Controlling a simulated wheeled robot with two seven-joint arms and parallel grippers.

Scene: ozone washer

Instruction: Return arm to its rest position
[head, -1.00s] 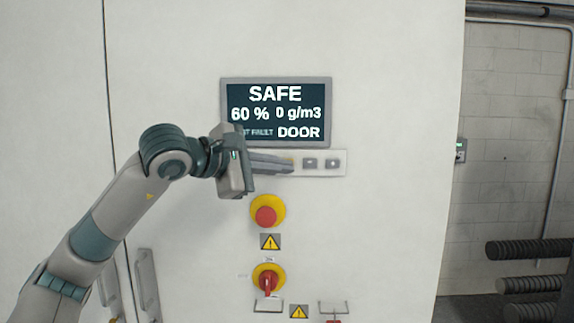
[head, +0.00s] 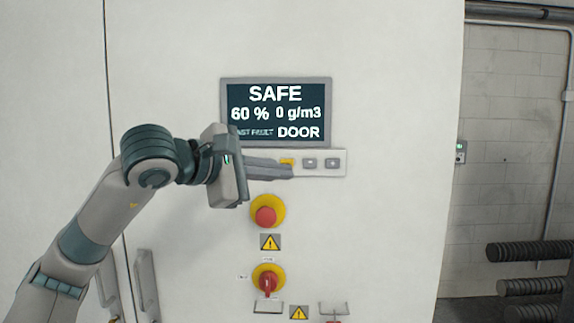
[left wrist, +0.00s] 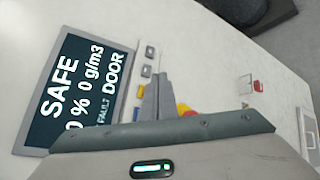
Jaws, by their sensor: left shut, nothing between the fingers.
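My left arm comes in from the left in the head view, and its gripper (head: 291,171) is shut and empty. The fingertips are in front of the button strip (head: 325,164), just below the yellow button (head: 287,161). I cannot tell whether they touch the panel. In the left wrist view the shut fingers (left wrist: 160,82) point toward the strip beside the display (left wrist: 75,90). The display (head: 276,112) reads SAFE, 60 %, 0 g/m3 and DOOR. My right gripper is not in view.
A red emergency button (head: 265,216) on a yellow base and a red rotary switch (head: 267,284) are below the strip. Door handles (head: 147,282) are at the lower left. Free space lies left of the gripper.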

